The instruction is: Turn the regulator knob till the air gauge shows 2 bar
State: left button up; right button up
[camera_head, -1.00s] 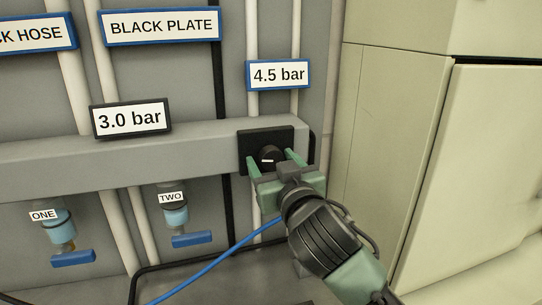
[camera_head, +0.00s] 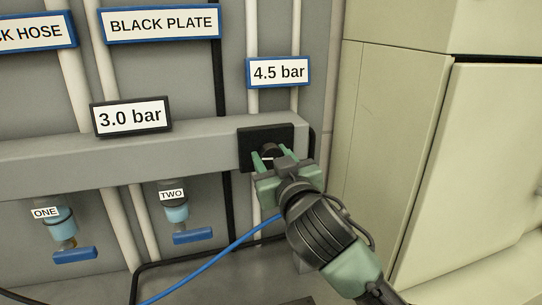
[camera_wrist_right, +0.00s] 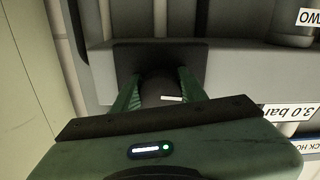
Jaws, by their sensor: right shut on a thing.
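The regulator knob (camera_head: 268,153) is dark with a white mark, set on a black square plate (camera_head: 284,134) at the right end of a grey rail. My right gripper (camera_head: 269,157) is shut on the knob, one green finger on each side. In the right wrist view the knob (camera_wrist_right: 160,91) sits between the fingers, its white mark pointing right. The air gauge (camera_head: 130,118) is a black-framed display reading 3.0 bar. A blue-framed sign (camera_head: 279,72) above the knob reads 4.5 bar. My left gripper is not in view.
The grey rail (camera_head: 60,153) runs across the wall. Blue-handled valves ONE (camera_head: 74,255) and TWO (camera_head: 192,236) hang below it. A blue hose (camera_head: 225,251) passes below the gripper. A beige cabinet (camera_head: 470,150) stands at the right.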

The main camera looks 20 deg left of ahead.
jog(key=n+p, duration=0.2)
jog(key=n, duration=0.1)
jog(key=shift+d+r+n, duration=0.1)
jog(key=shift+n, duration=0.2)
jog(key=shift+w+n+p, duration=0.1)
jog(key=shift+n+p, duration=0.6)
jog(key=shift+n, duration=0.6)
jog(key=o, duration=1.4)
jog(key=shift+c, duration=0.2)
jog(key=shift+d, duration=0.1)
jog(key=b+v, duration=0.2)
jog(key=v, duration=0.5)
jog(key=shift+s+d, duration=0.2)
jog(key=shift+s, duration=0.15)
